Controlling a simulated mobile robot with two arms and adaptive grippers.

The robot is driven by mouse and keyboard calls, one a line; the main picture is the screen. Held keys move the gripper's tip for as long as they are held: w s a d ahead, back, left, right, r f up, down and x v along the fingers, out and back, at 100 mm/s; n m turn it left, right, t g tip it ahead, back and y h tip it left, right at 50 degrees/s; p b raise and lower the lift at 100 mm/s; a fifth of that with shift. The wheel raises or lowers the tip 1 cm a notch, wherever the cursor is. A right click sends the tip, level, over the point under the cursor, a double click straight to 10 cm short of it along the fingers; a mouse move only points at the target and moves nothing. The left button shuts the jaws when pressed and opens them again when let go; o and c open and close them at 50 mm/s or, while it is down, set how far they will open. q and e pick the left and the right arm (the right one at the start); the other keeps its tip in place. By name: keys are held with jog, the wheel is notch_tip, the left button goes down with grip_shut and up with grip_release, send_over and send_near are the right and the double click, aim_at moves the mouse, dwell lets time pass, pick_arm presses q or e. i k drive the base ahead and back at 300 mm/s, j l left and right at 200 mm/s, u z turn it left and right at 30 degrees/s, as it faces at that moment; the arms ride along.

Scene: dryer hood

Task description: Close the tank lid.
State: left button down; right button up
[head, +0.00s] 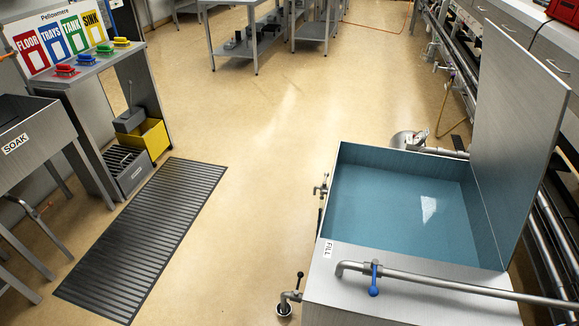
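A steel tank (333,190) stands at the right of the head view, with blue-tinted water (400,210) or a blue interior showing inside. Its flat grey lid (515,130) stands upright along the tank's right side, so the tank is open. A steel bar or pipe (450,284) with a blue-handled valve (374,280) runs across the tank's front top. A FILL label (328,249) is on the front left corner. Neither of my grippers is in view.
A ribbed black mat (150,235) lies on the floor at left, beside a SOAK sink (30,125) and a brush station (85,75). Valves (290,298) stick out from the tank's left side. The middle floor is clear. Pipes and benches line the right.

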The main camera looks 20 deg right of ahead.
aim_at(521, 105)
jog(key=k+l+z, duration=0.15)
jog(key=l+z, duration=0.35)
jog(key=l, duration=0.7)
jog(key=i+l+z, duration=0.1)
jog(key=l+z, duration=0.35)
jog(key=l, duration=0.75)
